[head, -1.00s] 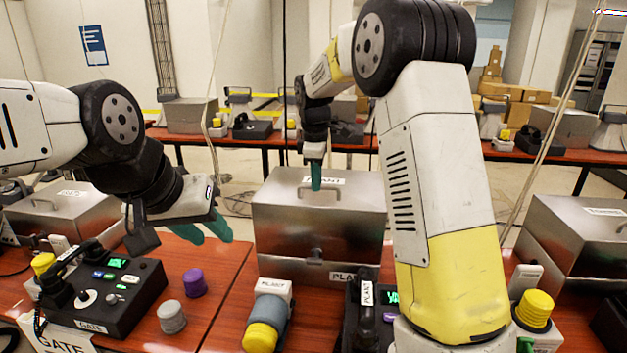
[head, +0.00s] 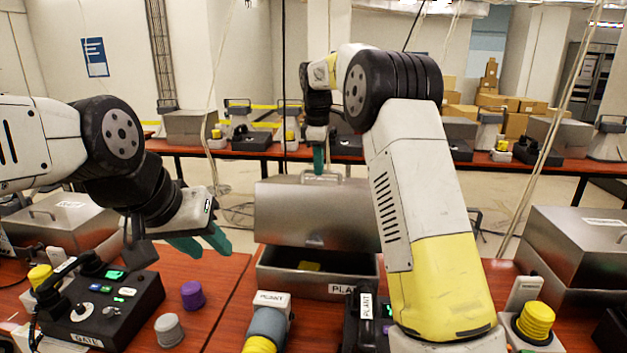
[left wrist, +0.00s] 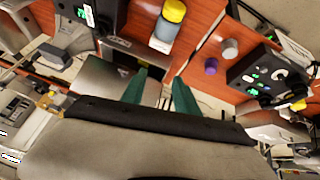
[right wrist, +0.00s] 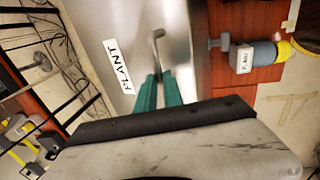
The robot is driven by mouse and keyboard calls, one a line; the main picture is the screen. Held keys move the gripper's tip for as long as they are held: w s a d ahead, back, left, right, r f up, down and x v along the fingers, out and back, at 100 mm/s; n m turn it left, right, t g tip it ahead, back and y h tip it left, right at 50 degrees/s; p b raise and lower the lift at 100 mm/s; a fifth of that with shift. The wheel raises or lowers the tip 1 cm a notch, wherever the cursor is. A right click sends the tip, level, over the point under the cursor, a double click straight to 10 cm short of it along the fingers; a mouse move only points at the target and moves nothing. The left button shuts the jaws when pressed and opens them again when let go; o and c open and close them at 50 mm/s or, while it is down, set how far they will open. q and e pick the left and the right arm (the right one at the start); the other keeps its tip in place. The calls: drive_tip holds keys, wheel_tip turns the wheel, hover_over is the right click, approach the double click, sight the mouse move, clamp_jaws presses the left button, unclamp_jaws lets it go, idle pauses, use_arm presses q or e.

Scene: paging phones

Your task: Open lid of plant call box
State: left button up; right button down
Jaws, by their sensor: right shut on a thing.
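The plant call box (head: 275,278) is a metal box with a PLANT label on its front, on the red table. Its lid (head: 315,212) is raised, with a dark gap between lid and base. A bit of something yellow (head: 309,266) shows inside. My right gripper (head: 319,172) is at the lid's top handle, shut on it; the handle (right wrist: 158,48) and the lid's PLANT label show in the right wrist view. My left gripper (head: 208,244) hangs open and empty left of the box, above the table; its parted green fingers (left wrist: 160,90) show in the left wrist view.
A GATE phone console (head: 95,308), a purple knob (head: 192,294) and a grey knob (head: 169,330) stand at left. A PLANT-labelled grey and yellow cylinder (head: 268,325) stands before the box. Another metal box (head: 580,245) stands at right.

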drive_tip(key=shift+w+d+r, duration=0.15)
drive_tip(key=shift+w+r, duration=0.05)
drive_tip(key=shift+w, duration=0.4)
drive_tip(key=shift+w+d+r, duration=0.1)
drive_tip(key=shift+w+r, duration=0.1)
drive_tip(key=shift+w, duration=0.35)
drive_tip(key=shift+w+d+r, duration=0.15)
drive_tip(key=shift+w+r, duration=0.05)
drive_tip(key=shift+w, duration=0.4)
